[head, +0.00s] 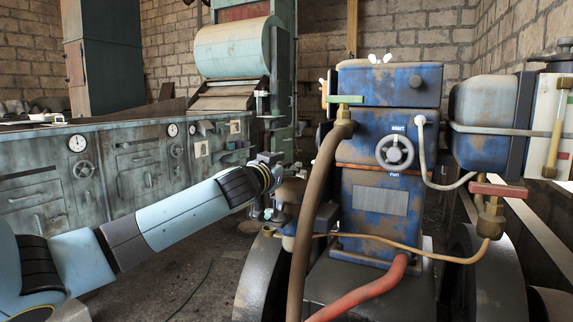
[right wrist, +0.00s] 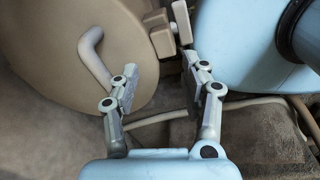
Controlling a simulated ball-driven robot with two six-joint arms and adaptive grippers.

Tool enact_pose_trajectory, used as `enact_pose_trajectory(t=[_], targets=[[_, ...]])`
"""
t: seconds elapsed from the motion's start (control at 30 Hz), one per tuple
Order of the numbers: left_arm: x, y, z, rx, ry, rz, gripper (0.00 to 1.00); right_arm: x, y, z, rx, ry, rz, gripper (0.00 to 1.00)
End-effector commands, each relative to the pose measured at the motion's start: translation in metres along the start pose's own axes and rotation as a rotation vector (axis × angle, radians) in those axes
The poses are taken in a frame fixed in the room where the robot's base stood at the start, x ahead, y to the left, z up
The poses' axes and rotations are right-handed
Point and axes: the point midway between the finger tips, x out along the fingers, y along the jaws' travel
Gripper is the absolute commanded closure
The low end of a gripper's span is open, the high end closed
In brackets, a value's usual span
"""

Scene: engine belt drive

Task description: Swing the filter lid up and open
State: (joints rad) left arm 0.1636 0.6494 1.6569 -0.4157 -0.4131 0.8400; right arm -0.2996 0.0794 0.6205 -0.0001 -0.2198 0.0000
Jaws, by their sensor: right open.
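The filter lid, a round tan disc (right wrist: 60,75) with a pale curved handle (right wrist: 94,58), fills the upper left of the right wrist view. A small tan block (right wrist: 163,40) sits at its right edge. My right gripper (right wrist: 166,48) is open, with its fingertips close to the lid's edge and that block; contact cannot be told. In the head view a small tan rounded part (head: 291,190), perhaps the filter, shows left of the engine, mostly hidden.
The blue engine (head: 381,215) stands at centre right with a handwheel (head: 394,152). A brown hose (head: 318,215) and a red hose (head: 362,288) run in front. A grey-green workbench (head: 125,165) lines the left. Some floor between is clear.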

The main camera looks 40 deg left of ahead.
Motion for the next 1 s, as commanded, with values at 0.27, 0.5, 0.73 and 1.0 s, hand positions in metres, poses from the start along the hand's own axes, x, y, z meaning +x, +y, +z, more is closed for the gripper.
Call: enact_pose_trajectory(t=[0.27,0.5,0.73,1.0], targets=[[0.0035,0.0003,0.0005,0.000,0.000,0.001,0.66,-0.0003,0.0023,0.0000,-0.001,0.000,0.003,0.54],[0.0033,0.0002,0.0005,0.000,0.000,0.000,0.92,-0.0003,0.0022,0.0002,-0.001,-0.001,0.002,0.54],[0.0033,0.0000,0.0004,0.000,0.000,0.000,1.00,-0.0004,0.0020,0.0004,-0.001,-0.001,0.002,0.54],[0.0033,-0.0002,0.0000,0.003,0.000,-0.001,1.00,-0.0007,0.0013,0.0005,-0.001,-0.001,0.001,0.54]])
